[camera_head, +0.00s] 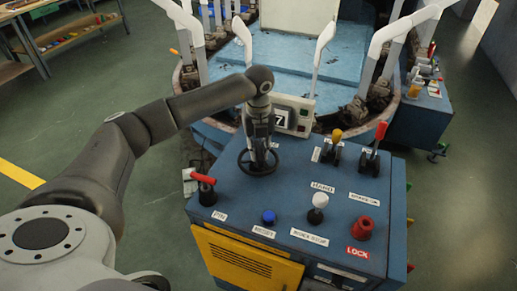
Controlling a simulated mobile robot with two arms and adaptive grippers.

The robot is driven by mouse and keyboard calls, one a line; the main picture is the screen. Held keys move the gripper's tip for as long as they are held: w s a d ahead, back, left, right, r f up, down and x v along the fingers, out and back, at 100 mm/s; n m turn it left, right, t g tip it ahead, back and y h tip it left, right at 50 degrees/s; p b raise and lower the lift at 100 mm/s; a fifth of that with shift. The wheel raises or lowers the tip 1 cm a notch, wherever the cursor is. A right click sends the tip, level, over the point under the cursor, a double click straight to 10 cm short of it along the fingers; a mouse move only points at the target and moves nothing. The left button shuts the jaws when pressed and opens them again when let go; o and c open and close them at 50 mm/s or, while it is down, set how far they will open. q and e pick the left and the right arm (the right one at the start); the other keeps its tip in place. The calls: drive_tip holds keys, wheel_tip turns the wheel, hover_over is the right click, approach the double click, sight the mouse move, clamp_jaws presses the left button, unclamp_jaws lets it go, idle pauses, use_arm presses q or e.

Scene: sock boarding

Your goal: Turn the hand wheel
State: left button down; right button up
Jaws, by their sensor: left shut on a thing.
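The hand wheel (246,168) is a dark spoked ring on the blue console top (290,191), near its back left. My left gripper (261,156) comes down from above and is shut on the wheel. The gripper's body hides part of the wheel and its hub. The exact place where the fingers hold is too small to tell. My right gripper does not show.
Near the wheel stand a red-handled lever (204,185), a blue button (268,217), a white knob (320,200), a red LOCK knob (363,228), a yellow-tipped lever (336,136) and a red-tipped lever (380,131). A display box (294,115) and white sock forms stand behind.

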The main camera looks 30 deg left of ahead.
sight(258, 150)
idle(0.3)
use_arm(q)
drive_tip(key=c, duration=1.4)
unclamp_jaws()
drive_tip(key=shift+o, duration=0.2)
drive_tip(key=shift+r, duration=0.1)
wheel_tip(258, 150, up, 12)
